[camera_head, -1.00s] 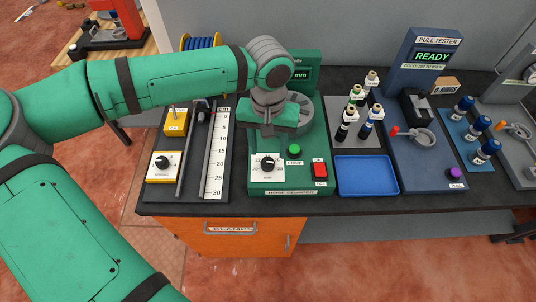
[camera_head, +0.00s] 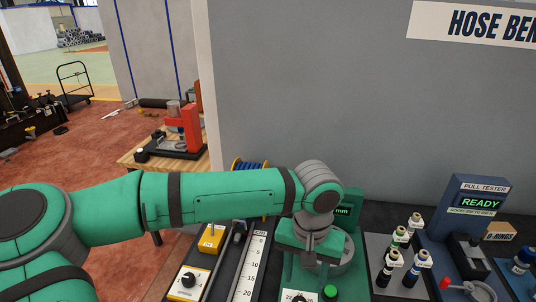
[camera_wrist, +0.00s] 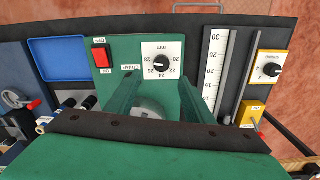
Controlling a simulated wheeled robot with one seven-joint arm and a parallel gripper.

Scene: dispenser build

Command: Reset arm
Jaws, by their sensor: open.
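My gripper (camera_head: 312,262) is at the end of my green arm, pointing down over the green hose crimper (camera_head: 350,212) on the dark bench. In the wrist view my gripper (camera_wrist: 168,98) has its two green fingers apart, with nothing seen between them but the crimper's face and a grey rounded part. The crimper's dial (camera_wrist: 160,62) and red switch (camera_wrist: 101,56) show beyond the fingers. My arm hides part of the crimper in the head view.
A ruler (camera_head: 252,265) and a yellow dial box (camera_head: 188,283) lie left of the crimper. Hose fittings (camera_head: 402,255) and the pull tester (camera_head: 470,215) reading READY stand right. A blue tray (camera_wrist: 60,58) shows in the wrist view. A wooden table (camera_head: 150,155) with a red press stands behind.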

